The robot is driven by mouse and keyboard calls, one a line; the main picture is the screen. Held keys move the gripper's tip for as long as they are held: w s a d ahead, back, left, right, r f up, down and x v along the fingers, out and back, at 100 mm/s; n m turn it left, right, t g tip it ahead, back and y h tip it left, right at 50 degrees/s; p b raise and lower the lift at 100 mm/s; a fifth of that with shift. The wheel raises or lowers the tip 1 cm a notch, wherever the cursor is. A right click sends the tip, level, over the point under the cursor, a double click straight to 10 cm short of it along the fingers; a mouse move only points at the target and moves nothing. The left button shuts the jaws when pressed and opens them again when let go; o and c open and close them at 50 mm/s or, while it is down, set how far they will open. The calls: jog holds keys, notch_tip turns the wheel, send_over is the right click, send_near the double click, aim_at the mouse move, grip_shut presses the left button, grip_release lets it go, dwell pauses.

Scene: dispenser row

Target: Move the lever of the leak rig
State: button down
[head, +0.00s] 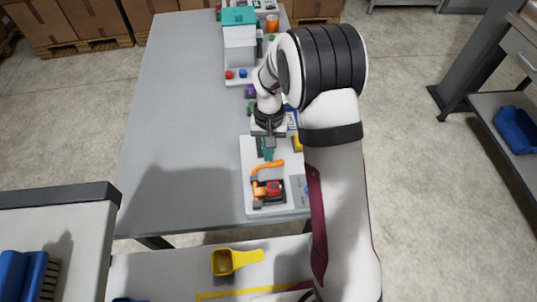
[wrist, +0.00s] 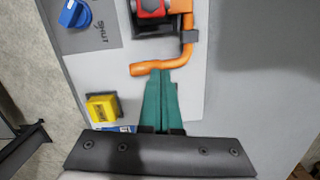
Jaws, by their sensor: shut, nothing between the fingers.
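The leak rig is a pale board (head: 256,208) near the front of the table in the head view. It carries an orange lever (head: 270,164), bent like a crank, around a red part (head: 274,187) in a dark recess. The lever also shows in the wrist view (wrist: 187,58), its free arm pointing left. My gripper (head: 268,156) has teal fingers, which are closed together and empty (wrist: 163,80). The fingertips are right at the lever's free arm; I cannot tell whether they touch it.
In the wrist view, a blue knob (wrist: 74,14) beside the word SHUT and a yellow block (wrist: 102,107) sit left of the lever. Behind stands a white and teal dispenser (head: 240,40). The table's left side (head: 175,110) is clear. A yellow scoop (head: 230,262) lies in front.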

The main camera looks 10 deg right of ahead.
jog(key=w, duration=0.2)
jog(key=r, duration=0.1)
jog(key=shift+w+d, duration=0.3)
jog(key=shift+w, duration=0.1)
notch_tip(320, 180, up, 16)
jog(key=w, duration=0.1)
jog(key=shift+w+d+f, duration=0.15)
jog(key=shift+w, duration=0.1)
jog(key=s+r+m, duration=0.1)
jog(key=s+r, duration=0.4)
jog(key=s, duration=0.7)
jog(key=s+f+m, duration=0.1)
jog(key=s+f, duration=0.1)
jog(key=s, duration=0.7)
jog(key=s+f+m+t+y, duration=0.1)
jog(key=s+f, duration=0.2)
jog(key=s, duration=0.7)
jog(key=shift+y, duration=0.3)
